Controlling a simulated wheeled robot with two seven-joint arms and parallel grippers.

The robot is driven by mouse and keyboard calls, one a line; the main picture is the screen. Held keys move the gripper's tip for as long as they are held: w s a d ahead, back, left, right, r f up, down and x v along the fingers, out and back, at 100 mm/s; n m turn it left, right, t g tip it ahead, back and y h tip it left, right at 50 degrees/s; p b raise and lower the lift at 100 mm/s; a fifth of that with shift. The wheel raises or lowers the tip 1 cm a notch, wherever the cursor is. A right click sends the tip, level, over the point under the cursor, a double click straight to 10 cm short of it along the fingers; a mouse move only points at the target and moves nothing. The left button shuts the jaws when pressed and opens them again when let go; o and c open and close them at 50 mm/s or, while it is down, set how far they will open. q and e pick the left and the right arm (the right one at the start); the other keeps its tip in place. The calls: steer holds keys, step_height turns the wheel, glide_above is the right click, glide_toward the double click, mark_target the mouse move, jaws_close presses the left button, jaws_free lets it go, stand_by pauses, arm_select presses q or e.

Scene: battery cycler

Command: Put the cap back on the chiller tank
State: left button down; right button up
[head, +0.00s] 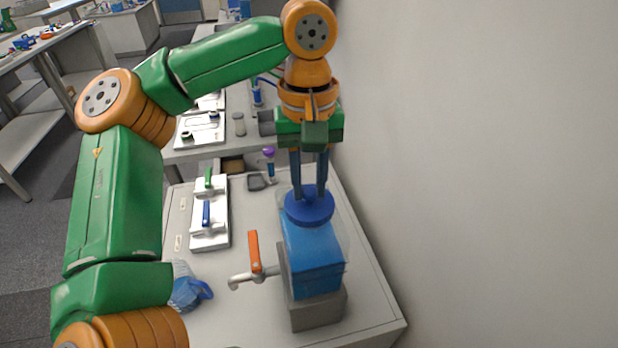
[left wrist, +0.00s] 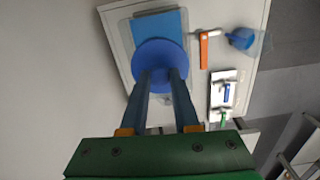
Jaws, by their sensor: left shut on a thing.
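The blue round cap (head: 309,209) is between the fingers of my left gripper (head: 309,190), which is shut on it and points down. In the left wrist view the cap (left wrist: 160,58) shows as a flat disc at the fingertips of the left gripper (left wrist: 160,80). The chiller tank (head: 316,262), a clear box with blue inside on a grey base, stands on the cabinet. The cap overlaps the tank's far end in the head view, and the tank (left wrist: 160,22) is partly behind it in the wrist view. The opening is hidden; I cannot tell whether cap and tank touch. My right gripper is out of view.
An orange-handled tap (head: 254,252) sticks out left of the tank. A blue jug (head: 187,291) stands at the cabinet's left front. A white panel with green and blue handles (head: 209,232) lies behind it. A purple-topped item (head: 269,165) stands at the back. A wall is close on the right.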

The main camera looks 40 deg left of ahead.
arm_select(q)
steer(key=shift+c, duration=0.5)
jaws_free()
step_height(320, 180, up, 5)
steer(key=p, duration=0.6)
steer(key=shift+r+b, duration=0.2)
steer(key=shift+b, duration=0.1)
steer(key=shift+r, duration=0.8)
jaws_close()
